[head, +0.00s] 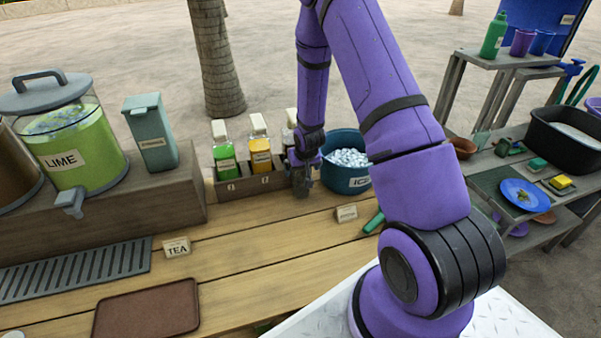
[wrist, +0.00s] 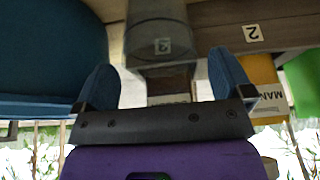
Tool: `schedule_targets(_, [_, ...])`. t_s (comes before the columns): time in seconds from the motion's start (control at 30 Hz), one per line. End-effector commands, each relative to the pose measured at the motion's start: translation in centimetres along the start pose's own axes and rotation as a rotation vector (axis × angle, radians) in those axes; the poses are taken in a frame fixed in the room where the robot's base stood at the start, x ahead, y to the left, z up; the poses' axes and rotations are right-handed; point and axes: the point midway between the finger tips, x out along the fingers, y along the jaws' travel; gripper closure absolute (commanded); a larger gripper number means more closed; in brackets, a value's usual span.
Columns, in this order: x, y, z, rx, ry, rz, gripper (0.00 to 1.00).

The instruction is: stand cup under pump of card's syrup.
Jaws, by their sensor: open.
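Syrup bottles stand in a dark wooden rack (head: 250,184): a green one (head: 225,158), a yellow-orange one (head: 261,155) and a third (head: 289,130) mostly hidden behind my arm. My gripper (head: 303,180) is low in front of the third bottle. In the wrist view, my gripper (wrist: 161,78) is open, with a dark see-through cup (wrist: 160,52) between its apart fingers. The cup is in front of the rack's number 3 label. The yellow bottle (wrist: 262,80), its label partly reading MAN, is beside number 2. A small card (head: 346,213) lies right of the gripper; its text is unreadable.
A blue ice tub (head: 345,181) is close to my gripper's right; it also shows in the wrist view (wrist: 45,60). A lime dispenser (head: 70,150), TEA card (head: 177,247) and brown tray (head: 147,310) are left. The table's middle is clear.

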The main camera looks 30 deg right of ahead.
Motion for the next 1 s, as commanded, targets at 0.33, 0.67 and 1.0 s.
schedule_targets(0.33, [-5.8, 0.0, 0.0, 0.001, 0.001, 0.0, 0.02])
schedule_targets(0.67, [-8.5, -0.1, -0.2, -0.001, 0.002, 0.0, 0.02])
schedule_targets(1.0, [-19.1, -2.3, -2.3, -0.043, 0.024, -0.004, 0.02])
